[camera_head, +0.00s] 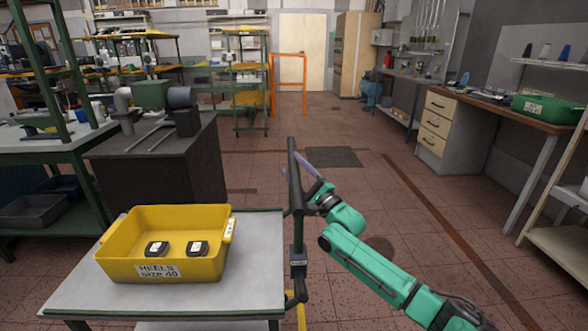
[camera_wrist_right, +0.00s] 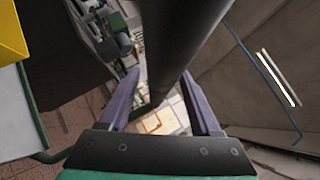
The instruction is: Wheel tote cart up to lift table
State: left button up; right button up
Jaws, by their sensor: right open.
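The tote cart (camera_head: 255,285) stands in front of me in the head view, with a pale grey top on a green frame. A dark upright handle bar (camera_head: 294,205) rises at its right edge. A yellow tote (camera_head: 212,267) labelled "HEELS size 40" sits on the cart top with two dark heel pieces inside. My right gripper (camera_head: 306,168) is at the bar. In the right wrist view, its two purple fingers (camera_wrist_right: 162,112) are open, one on each side of the dark bar (camera_wrist_right: 178,45). I cannot tell whether they touch it. My left gripper is out of view. I cannot identify the lift table.
A dark machine bench (camera_head: 160,165) stands just beyond the cart at left. An orange frame (camera_head: 289,85) stands farther back. A drawer workbench (camera_head: 450,130) lines the right side. The tiled floor (camera_head: 350,195) between is clear, with a dark mat (camera_head: 333,157).

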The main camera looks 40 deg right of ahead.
jog(key=shift+w+r, duration=0.1)
jog(key=shift+c, duration=0.2)
grip_shut()
dwell(1.2)
